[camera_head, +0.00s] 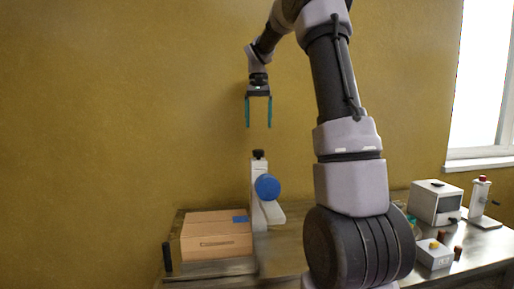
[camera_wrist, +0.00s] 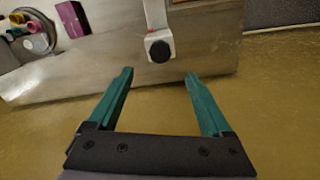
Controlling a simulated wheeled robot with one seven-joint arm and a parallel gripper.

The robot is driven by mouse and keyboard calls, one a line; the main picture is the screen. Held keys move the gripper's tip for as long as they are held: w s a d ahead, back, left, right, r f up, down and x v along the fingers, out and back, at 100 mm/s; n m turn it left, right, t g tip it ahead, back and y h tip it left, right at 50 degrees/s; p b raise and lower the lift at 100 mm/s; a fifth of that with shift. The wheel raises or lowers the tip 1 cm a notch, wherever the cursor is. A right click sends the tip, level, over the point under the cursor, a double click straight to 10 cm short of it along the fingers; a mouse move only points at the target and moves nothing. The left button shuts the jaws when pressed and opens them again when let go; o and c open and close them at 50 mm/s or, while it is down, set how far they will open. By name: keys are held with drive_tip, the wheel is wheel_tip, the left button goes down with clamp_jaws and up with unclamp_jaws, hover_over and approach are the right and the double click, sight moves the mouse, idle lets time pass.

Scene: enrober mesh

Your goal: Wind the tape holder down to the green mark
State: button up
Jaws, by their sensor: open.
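The tape holder appears to be the pale upright (camera_head: 258,190) with a blue disc (camera_head: 267,187) on its side, standing beside a cardboard box. A black knob (camera_head: 258,154) tops the upright. In the wrist view the knob lies just beyond the gap between the fingertips (camera_wrist: 159,74). I cannot make out a green mark.
The cardboard box (camera_head: 216,236) sits left of the upright on the metal table (camera_head: 290,245). At the right are a white boxy device (camera_head: 436,203), a small press-like stand (camera_head: 481,203) and a grey button box (camera_head: 434,254). The air around my gripper is clear.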

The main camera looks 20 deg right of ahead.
sight(258, 155)
wheel_tip(258, 155, down, 10)
drive_tip(key=shift+s+r, duration=0.1)
idle(0.4)
clamp_jaws()
